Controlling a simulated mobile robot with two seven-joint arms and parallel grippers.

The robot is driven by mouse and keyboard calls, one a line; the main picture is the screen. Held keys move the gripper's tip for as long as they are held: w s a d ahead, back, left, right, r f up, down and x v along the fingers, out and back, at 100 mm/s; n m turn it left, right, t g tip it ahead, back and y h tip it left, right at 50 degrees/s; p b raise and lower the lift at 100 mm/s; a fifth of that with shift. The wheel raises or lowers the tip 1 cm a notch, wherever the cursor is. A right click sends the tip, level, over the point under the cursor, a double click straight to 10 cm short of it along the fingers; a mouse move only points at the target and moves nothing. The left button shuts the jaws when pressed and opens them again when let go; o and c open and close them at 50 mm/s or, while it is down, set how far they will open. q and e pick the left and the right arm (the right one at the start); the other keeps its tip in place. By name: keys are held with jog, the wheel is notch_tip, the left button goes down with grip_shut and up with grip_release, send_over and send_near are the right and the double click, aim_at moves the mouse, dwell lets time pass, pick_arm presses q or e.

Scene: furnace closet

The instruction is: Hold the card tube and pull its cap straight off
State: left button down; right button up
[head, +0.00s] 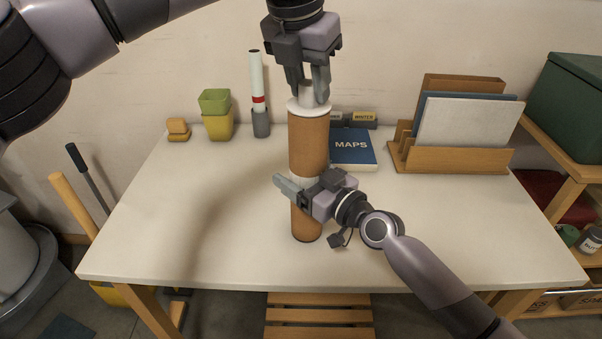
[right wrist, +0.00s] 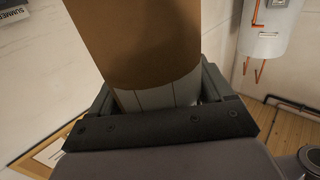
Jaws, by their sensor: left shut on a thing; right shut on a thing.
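The brown card tube (head: 309,147) stands upright on the white table, with a pale band around its middle. Its white cap (head: 309,106) sits at the top end, with a flange and a narrower knob above it. My left gripper (head: 308,95) comes down from above and is shut on the cap's knob. My right gripper (head: 302,189) is shut on the tube at the pale band, from the right. In the right wrist view the tube (right wrist: 140,45) lies between my jaws, with the pale band (right wrist: 160,95) at the jaws. The cap is outside that view.
Behind the tube lie a blue MAPS book (head: 351,148) and a wooden file rack (head: 450,160) with folders. The table's front left is clear.

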pick_arm(q)
jog(key=shift+r, duration=0.25)
pick_arm(e)
jog(key=shift+f, duration=0.1)
pick_arm(q)
jog(key=shift+r, duration=0.65)
pick_arm(e)
jog(key=o, duration=1.1)
